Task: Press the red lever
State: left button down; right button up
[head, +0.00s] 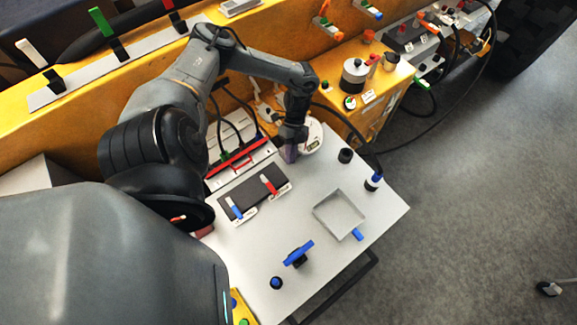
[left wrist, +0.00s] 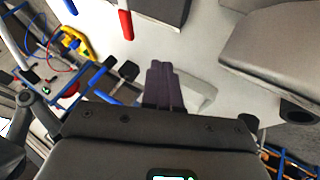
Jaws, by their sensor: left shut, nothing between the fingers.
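A red lever (head: 268,184) with a white base stands beside a blue lever (head: 235,208) on a dark plate (head: 240,188) on the white table. In the left wrist view the red lever (left wrist: 126,22) shows above and left of the fingertips, apart from them. My left gripper (head: 290,154) points down, shut and empty, beyond and right of the red lever, close to a round white gauge (head: 312,138). Its closed dark fingers also show in the left wrist view (left wrist: 164,75). My right gripper is in neither view.
The white table (head: 330,260) also holds an open grey tray (head: 318,213), a blue-handled valve (head: 298,253) and black knobs. A second red lever (head: 168,4) stands on the yellow beam with a green (head: 100,20) and a white one (head: 30,52).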

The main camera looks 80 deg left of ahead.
pick_arm(q)
jog(key=shift+v, duration=1.3)
jog(key=shift+w, duration=0.1)
